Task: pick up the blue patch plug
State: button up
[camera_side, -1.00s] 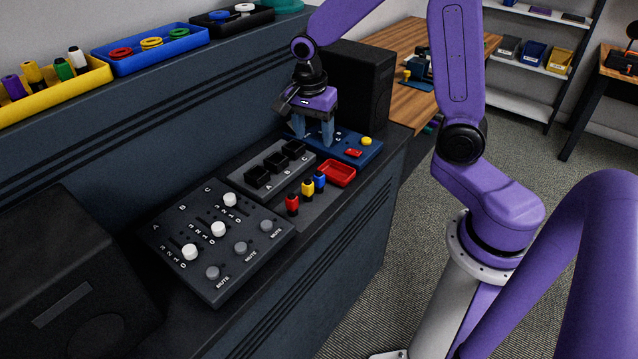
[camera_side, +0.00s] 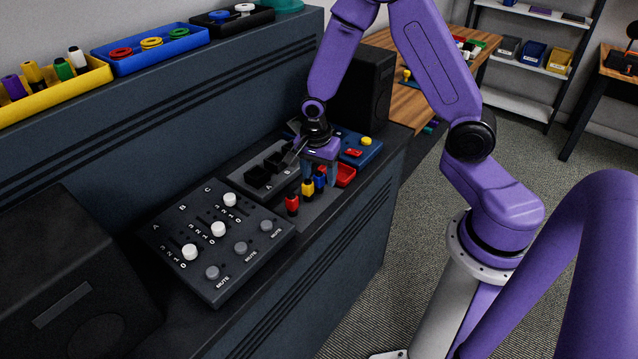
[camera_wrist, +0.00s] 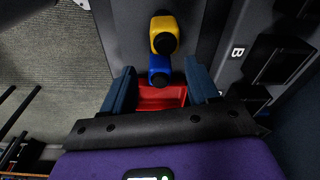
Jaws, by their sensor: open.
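The blue patch plug (camera_side: 320,179) stands upright beside the yellow plug (camera_side: 307,188), with the red plug (camera_side: 292,204) further left. My gripper (camera_side: 319,172) is down at the blue plug and partly hides it in the side view. In the wrist view, the blue plug (camera_wrist: 160,68) shows just beyond the gap between the fingertips of my open gripper (camera_wrist: 160,82). The yellow plug (camera_wrist: 164,36) stands right beyond it. The fingers look apart from the blue plug; exact contact is hard to tell.
A red tray (camera_side: 346,175) lies just right of the plugs and shows between the fingers in the wrist view. The socket block (camera_side: 240,178) marked with letters is behind the plugs. A blue panel (camera_side: 365,153) with a yellow button stands beyond. The slider panel (camera_side: 170,235) is at left.

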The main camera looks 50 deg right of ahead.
jog(key=shift+d+f, duration=0.1)
jog(key=shift+f, duration=1)
jog(key=shift+c, duration=0.3)
grip_shut()
jog(key=shift+r, duration=0.2)
